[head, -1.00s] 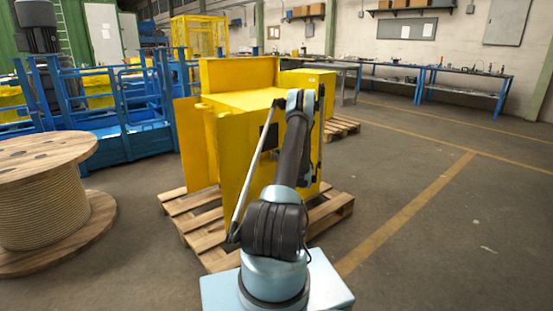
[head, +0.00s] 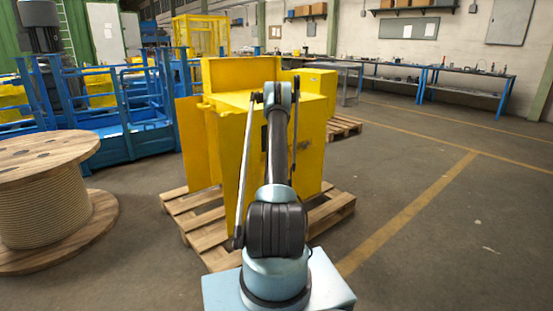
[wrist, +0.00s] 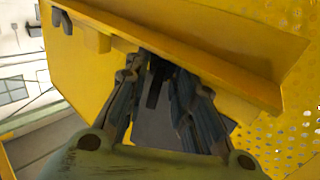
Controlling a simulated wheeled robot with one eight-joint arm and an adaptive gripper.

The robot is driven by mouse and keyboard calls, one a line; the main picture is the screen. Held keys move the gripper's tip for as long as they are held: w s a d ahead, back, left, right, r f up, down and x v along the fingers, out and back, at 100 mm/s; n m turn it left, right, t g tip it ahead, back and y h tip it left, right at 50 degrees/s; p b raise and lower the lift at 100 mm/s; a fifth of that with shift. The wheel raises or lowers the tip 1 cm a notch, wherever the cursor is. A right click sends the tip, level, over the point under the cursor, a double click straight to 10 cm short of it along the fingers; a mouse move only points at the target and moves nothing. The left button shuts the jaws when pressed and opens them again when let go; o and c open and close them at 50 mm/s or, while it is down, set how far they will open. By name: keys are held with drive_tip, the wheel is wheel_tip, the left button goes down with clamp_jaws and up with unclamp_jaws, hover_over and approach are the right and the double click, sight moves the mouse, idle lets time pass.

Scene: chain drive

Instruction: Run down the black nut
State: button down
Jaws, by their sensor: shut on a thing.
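My gripper (wrist: 162,75) shows in the wrist view, its two dark fingers reaching under the yellow overhanging edge of a machine housing. It is shut on a narrow black piece (wrist: 155,86) between the fingers. The fingers and shadow hide much of this piece, and I cannot tell whether it is the black nut or how it sits. A flat grey plate (wrist: 165,130) lies behind the fingers. In the head view my arm stands in front of the yellow housing (head: 229,148) and hides my gripper and the spot it works at.
The housing stands on a wooden pallet (head: 192,205). A cable spool (head: 40,205) is at the left, near blue steel frames (head: 130,125). Perforated yellow sheet (wrist: 297,125) is at the right of the wrist view. The floor right of the pallet is clear.

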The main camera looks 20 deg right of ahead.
drive_tip(key=shift+a, duration=0.15)
idle(0.4)
drive_tip(key=c, duration=1.6)
unclamp_jaws()
drive_tip(key=shift+r, duration=0.1)
drive_tip(key=r, duration=0.7)
drive_tip(key=shift+d, duration=0.25)
drive_tip(key=shift+r, duration=1.35)
drive_tip(key=shift+s+a, duration=0.1)
